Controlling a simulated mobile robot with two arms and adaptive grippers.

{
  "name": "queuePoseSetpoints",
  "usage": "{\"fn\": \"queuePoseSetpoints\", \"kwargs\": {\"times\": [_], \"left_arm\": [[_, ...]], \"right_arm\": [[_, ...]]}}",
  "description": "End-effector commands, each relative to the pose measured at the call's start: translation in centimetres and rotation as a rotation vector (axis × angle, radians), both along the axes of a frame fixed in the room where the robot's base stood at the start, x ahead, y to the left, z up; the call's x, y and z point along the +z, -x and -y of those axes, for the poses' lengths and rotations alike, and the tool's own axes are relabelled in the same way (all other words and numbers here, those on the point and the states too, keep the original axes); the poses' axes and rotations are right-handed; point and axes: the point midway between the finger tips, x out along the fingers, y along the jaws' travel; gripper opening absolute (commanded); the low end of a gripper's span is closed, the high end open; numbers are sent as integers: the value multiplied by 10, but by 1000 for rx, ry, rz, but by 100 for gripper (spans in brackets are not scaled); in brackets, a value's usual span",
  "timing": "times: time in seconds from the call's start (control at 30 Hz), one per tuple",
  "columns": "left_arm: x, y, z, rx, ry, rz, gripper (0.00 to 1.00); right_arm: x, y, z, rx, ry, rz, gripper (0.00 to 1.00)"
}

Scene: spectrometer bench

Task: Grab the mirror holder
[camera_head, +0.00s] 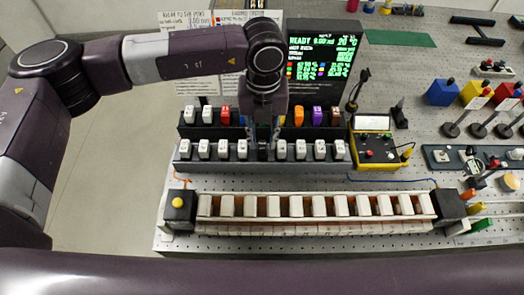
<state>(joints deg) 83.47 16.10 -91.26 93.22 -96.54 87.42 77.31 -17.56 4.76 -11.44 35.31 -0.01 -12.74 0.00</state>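I cannot tell for sure which thing is the mirror holder. Small posts on round black bases stand at the right of the bench, such as one at the left end of that group (452,129) and one beside it (480,129). My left gripper (264,138) points down over the two-tier rack (212,131) in the middle, well to the left of these posts. Its two fingers look apart, and I see nothing clearly held. The gripper hides part of the rack. My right gripper is not in view.
A long row of white blocks (296,206) lies in front of the rack. A yellow box with knobs (376,150) stands right of it, and a lit screen (322,55) behind. Blue (442,93) and yellow (474,92) blocks sit at right. The bench around the green mat (400,39) is fairly clear.

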Motion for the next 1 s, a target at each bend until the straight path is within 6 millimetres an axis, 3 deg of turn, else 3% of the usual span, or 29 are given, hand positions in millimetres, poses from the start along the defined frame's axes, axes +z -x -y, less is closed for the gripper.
{"fn": "queuePoseSetpoints", "kwargs": {"times": [0.17,0.33,0.57,0.8,1.0], "left_arm": [[-20,-1,-3,2,-1,-5,25],[-39,-1,-2,1,2,-2,25],[-43,-2,-2,0,2,-1,25],[-42,-2,-2,1,3,-1,0],[-42,-2,-2,1,3,-1,0]], "right_arm": [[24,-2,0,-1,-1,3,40],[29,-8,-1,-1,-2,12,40],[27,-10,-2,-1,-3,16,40],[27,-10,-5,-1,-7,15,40],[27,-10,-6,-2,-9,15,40]]}}
